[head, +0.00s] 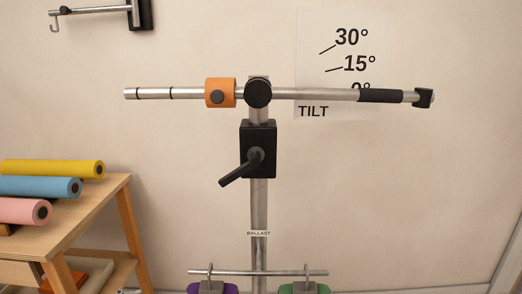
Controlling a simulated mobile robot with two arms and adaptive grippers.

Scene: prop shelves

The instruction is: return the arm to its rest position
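Neither of my grippers nor my arms shows in the head view. A metal boom arm (315,94) lies across the top of an upright stand (259,207), almost level, its right end very slightly lower. An orange collar (214,87) sits on it left of the black pivot knob (258,93). A black grip (380,96) and a black end piece (424,98) are on its right side. Two dark ring marks are near its left end. A black clamp block (260,135) with a lever pointing down-left sits on the post below the pivot.
A TILT chart (330,75) with angle marks hangs behind the boom, its lowest mark partly covered. A ballast bar (300,273) holds purple (232,288) and green (322,288) weights. A wooden table (100,205) with coloured rolls stands left. A wall hook (90,11) is upper left. Right side is clear.

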